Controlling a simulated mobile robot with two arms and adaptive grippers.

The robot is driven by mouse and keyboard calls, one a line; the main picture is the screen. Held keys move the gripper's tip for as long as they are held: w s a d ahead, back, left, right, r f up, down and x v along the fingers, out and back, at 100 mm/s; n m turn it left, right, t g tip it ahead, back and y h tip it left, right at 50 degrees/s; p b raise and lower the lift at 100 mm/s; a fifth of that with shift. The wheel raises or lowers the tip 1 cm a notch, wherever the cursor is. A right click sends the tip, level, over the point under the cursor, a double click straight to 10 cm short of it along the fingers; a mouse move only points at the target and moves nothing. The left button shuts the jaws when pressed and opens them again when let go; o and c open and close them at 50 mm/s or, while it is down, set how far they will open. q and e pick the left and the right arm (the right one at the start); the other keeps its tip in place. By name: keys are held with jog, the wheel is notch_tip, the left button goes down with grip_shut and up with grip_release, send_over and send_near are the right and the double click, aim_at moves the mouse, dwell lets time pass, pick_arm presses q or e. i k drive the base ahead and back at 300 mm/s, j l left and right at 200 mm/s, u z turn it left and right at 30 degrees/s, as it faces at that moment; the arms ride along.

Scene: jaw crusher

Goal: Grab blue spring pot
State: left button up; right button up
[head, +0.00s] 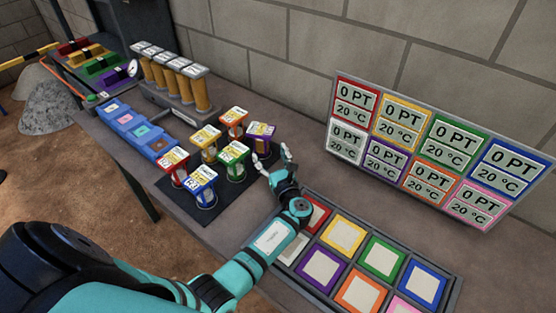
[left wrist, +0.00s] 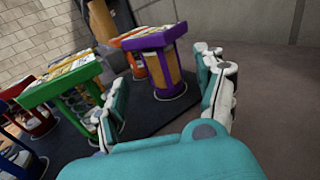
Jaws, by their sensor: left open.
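The blue spring pot (head: 203,187) stands upright at the front of the dark mat, with a blue frame and a yellow-and-white label on top. In the left wrist view, a blue part (left wrist: 12,160) at the lower left edge may belong to it, cut off by the frame. My left gripper (head: 274,162) is open and empty, to the right of the pots and apart from the blue one. The purple pot (head: 260,133) is behind its fingers; in the left wrist view it shows (left wrist: 152,65) between them. My right gripper is not in view.
Green (head: 233,156), red (head: 173,163), yellow (head: 206,141) and orange (head: 233,120) pots crowd the mat (head: 180,198). A tray of coloured squares (head: 455,290) lies front right. A display panel (head: 430,150) stands behind.

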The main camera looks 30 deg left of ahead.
aim_at(199, 183)
jog(key=k+l, duration=0.1)
jog(key=l, duration=0.2)
jog(key=k+l+u, duration=0.1)
jog(key=u, duration=0.55)
jog(key=i+u, duration=0.15)
jog(key=u, duration=0.75)
